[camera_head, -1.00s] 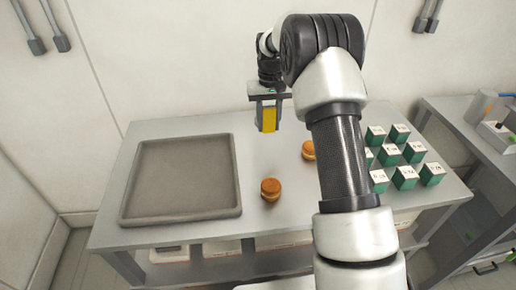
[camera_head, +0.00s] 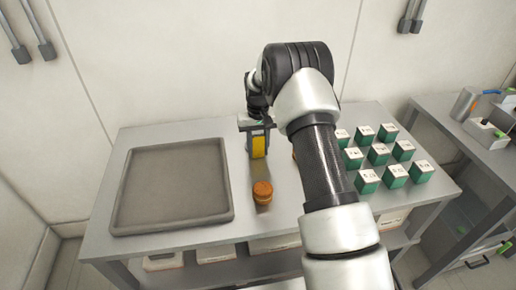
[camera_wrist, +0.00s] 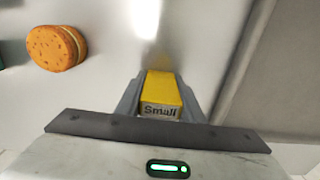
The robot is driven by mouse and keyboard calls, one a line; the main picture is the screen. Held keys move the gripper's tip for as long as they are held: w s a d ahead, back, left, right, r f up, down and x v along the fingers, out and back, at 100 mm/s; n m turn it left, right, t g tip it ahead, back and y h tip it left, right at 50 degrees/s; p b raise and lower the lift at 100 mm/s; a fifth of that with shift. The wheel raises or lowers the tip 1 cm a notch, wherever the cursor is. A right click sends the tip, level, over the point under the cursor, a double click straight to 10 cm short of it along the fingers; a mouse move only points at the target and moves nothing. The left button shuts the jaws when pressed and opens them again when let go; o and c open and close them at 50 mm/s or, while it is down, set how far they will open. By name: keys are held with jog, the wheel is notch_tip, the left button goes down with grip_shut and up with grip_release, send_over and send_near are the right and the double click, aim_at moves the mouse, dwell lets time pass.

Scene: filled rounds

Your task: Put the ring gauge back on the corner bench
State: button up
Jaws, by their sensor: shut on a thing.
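My gripper (camera_head: 258,146) is shut on a yellow box (camera_head: 259,147) over the middle of the grey bench (camera_head: 190,236). In the wrist view the box (camera_wrist: 160,90) sits between the two fingers, and its near end reads "Small". I cannot tell whether the box touches the bench top. I cannot make out a ring gauge by shape, nor tell which bench is the corner bench.
A grey tray (camera_head: 118,205) lies left. Several green, white-topped blocks (camera_head: 379,154) stand right. A second bench (camera_head: 440,118) at far right holds a grey holder (camera_head: 487,130).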

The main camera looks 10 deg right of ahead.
jog(key=shift+f, duration=0.1)
jog(key=shift+f, duration=0.15)
jog(key=o, duration=1.1)
jog(key=shift+r, duration=0.2)
